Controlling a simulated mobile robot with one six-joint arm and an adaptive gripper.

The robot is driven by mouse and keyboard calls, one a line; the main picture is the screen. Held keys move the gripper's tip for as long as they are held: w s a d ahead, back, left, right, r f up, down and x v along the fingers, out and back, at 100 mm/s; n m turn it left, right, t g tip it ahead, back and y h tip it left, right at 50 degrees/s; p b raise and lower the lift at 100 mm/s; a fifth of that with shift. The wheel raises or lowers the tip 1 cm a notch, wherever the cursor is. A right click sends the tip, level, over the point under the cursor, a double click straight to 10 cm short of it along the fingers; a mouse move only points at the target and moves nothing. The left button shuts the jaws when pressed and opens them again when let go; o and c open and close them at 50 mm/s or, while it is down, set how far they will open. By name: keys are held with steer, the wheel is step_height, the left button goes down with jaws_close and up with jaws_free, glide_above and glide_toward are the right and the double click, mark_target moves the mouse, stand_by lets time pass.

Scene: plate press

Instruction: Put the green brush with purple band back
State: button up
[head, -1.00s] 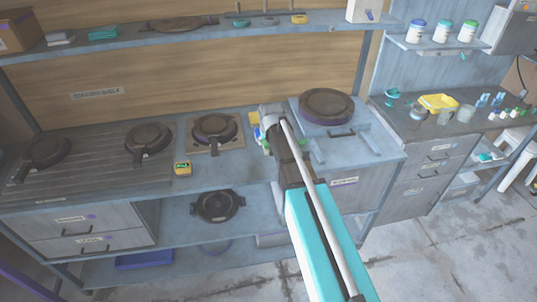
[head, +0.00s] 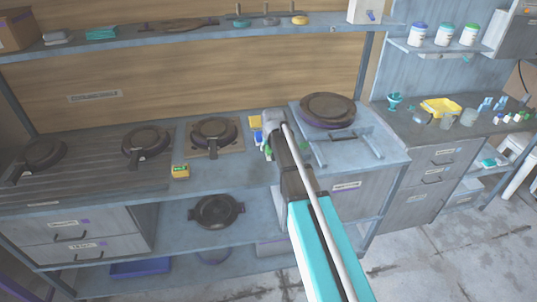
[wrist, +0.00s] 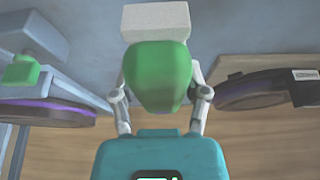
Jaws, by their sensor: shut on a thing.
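In the wrist view my gripper (wrist: 160,108) is shut on a green brush (wrist: 157,72), with one finger on each side of it. A pale block (wrist: 156,20) shows at the far end of the green part; I cannot tell whether it belongs to the brush. A faint purple tint shows near the brush's lower edge, but no clear band. In the head view my gripper (head: 273,122) is over the bench between the middle pan and the round plate at right. My arm hides most of the held brush there.
A yellow block (head: 255,121) and a small blue thing (head: 258,138) are beside my gripper. A dark pan (head: 214,132) is left, a round dark plate (head: 327,109) right. A green block (wrist: 20,72) shows at left in the wrist view. A shelf (head: 210,33) runs above.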

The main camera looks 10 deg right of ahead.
steer(key=shift+w+d+f+b, duration=0.1)
steer(key=shift+w+f+b, duration=0.25)
steer(key=shift+f+b, duration=1.55)
steer(key=shift+f, duration=0.1)
steer(key=shift+f, duration=0.1)
steer(key=o, duration=1)
steer(key=p+v, duration=1.1)
steer(key=v, duration=0.1)
steer(key=s+g, duration=0.1)
steer(key=s, duration=0.7)
steer(key=s+g, duration=0.2)
steer(key=s, duration=0.6)
steer(key=s+f+g, duration=0.1)
steer(key=s, duration=0.7)
steer(key=shift+s+a, duration=0.2)
steer(key=shift+s, duration=0.1)
